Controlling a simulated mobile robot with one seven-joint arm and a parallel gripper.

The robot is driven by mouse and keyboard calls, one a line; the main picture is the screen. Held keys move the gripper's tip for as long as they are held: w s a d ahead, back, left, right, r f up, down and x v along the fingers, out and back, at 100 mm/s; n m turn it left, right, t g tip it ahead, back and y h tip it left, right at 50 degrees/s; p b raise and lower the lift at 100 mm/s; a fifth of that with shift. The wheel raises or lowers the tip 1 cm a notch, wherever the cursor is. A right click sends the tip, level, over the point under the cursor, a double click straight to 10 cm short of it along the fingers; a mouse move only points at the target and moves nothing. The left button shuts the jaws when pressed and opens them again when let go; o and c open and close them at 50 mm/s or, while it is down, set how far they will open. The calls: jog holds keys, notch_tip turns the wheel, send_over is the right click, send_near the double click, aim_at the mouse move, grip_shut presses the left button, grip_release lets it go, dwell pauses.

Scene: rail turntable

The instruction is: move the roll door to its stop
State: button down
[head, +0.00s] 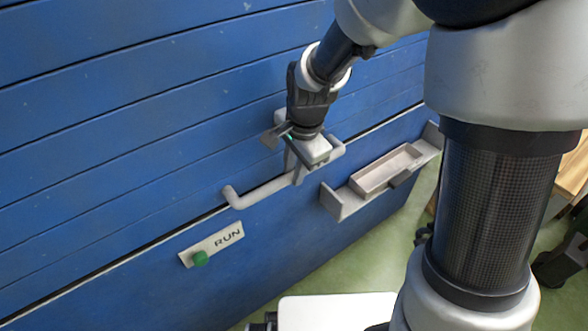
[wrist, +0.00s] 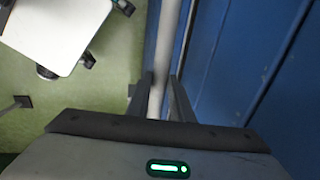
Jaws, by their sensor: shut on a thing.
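The roll door (head: 150,130) is a wall of wide blue horizontal slats in the head view; its blue surface also fills the right of the wrist view (wrist: 250,60). A pale grey bar handle (head: 260,193) stands out from the blue front just above a long dark seam. I cannot tell whether the blue panel below the seam belongs to the door. My gripper (head: 297,172) is shut on the handle near its middle. In the wrist view the handle (wrist: 166,45) runs between the two fingers of my gripper (wrist: 161,100). My gripper hides part of the handle in the head view.
Below the seam, a RUN plate (head: 228,238) with a green button (head: 201,258) is on the left, and a grey shelf with a shallow tray (head: 388,170) juts out on the right. A white-topped stand (head: 335,312) is on the green floor. Wooden furniture (head: 572,165) is far right.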

aim_at(294, 44)
notch_tip(294, 44, up, 29)
jog(key=p, duration=1.9)
jog(key=shift+w+p, duration=0.1)
jog(key=shift+p, duration=0.2)
jog(key=c, duration=1.6)
grip_release()
jog(key=shift+r, duration=0.1)
jog(key=s+r, duration=0.1)
jog(key=r, duration=0.4)
jog(key=s+d+r, duration=0.1)
jog(key=r, duration=0.5)
jog(key=s+d+r, duration=0.1)
jog(key=r, duration=0.5)
jog(key=shift+o, duration=0.2)
jog(key=shift+f, duration=0.1)
